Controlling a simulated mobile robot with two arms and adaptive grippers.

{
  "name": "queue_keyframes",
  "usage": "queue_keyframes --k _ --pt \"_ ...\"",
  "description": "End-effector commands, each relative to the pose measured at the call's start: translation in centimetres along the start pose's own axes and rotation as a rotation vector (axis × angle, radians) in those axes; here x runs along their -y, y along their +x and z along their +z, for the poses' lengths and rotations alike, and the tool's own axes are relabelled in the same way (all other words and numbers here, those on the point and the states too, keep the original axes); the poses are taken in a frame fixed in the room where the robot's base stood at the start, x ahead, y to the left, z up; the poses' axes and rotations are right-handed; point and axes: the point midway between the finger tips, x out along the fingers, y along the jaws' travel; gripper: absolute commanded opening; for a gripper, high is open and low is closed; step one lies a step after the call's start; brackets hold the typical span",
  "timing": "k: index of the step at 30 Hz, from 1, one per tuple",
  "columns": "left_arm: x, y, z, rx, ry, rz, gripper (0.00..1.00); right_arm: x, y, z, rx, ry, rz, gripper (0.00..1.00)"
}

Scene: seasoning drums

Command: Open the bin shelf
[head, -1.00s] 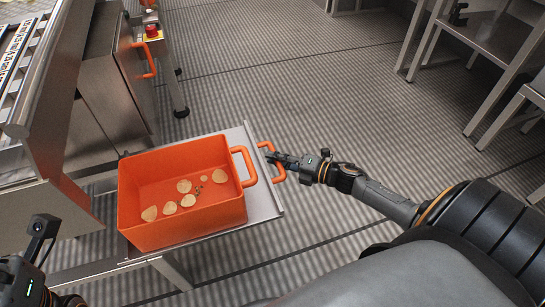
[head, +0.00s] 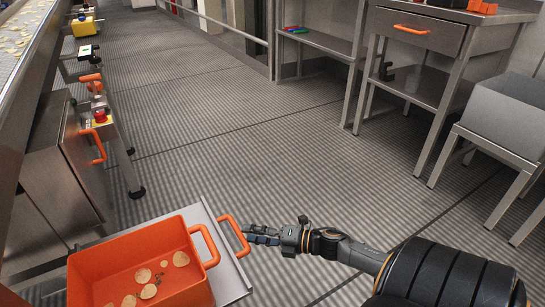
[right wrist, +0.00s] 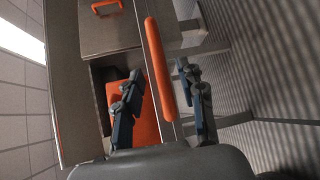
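The bin shelf is a flat metal tray (head: 228,278) with an orange handle (head: 233,235) on its outer edge. It stands pulled out from the metal machine at the left. An orange bin (head: 198,282) with several chips in it sits on the shelf. My right gripper (head: 250,235) is just right of the shelf handle, pointing at it. In the right wrist view, the fingers of my right gripper (right wrist: 160,95) are spread wide, with the orange handle (right wrist: 158,65) showing between them and no finger closed on it. My left gripper is not in view.
A machine cabinet with an orange door handle (head: 98,146) and a red button (head: 100,115) stands at the left. A metal table with a drawer (head: 412,30) and a grey box (head: 505,115) on a stand are at the right. The floor between is clear.

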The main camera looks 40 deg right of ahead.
Motion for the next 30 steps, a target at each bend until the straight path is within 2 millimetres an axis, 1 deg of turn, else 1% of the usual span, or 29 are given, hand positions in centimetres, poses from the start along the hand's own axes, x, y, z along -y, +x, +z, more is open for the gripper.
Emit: queue_keyframes --k 1,6,9,12,16,30 --pt "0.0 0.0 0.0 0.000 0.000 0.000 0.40 0.1 -1.3 -0.1 0.001 0.002 -0.004 0.39" --pt "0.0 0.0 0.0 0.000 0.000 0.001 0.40 0.1 -4.5 -0.1 0.000 0.001 -0.004 0.39" --pt "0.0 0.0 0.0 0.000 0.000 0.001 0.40 0.1 -5.8 0.0 0.001 0.001 -0.002 0.39" --pt "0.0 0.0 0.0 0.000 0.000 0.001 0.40 0.0 -6.6 0.0 0.001 0.001 -0.001 0.39" --pt "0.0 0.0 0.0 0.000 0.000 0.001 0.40 0.0 -7.0 0.0 0.001 0.000 0.000 0.39" --pt "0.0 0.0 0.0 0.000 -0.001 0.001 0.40 0.0 -7.0 0.0 0.001 0.000 0.000 0.39"
